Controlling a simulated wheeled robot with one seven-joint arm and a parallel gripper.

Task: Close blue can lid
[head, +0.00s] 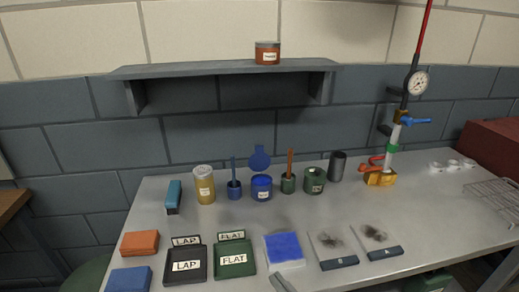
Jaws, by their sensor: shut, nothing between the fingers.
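The blue can (262,188) stands upright in the middle of the bench, with a pale label on its front. Its round blue lid (259,158) stands raised behind the rim, so the can is open. My gripper is not recognisable in the head view.
A blue pot with a brush (235,189) stands close left of the can, and a green pot with a brush (288,184) close right. A yellow-labelled jar (204,184) and a green can (314,181) flank them. In front lie trays, a blue pad (284,249) and a grey piece I cannot identify.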

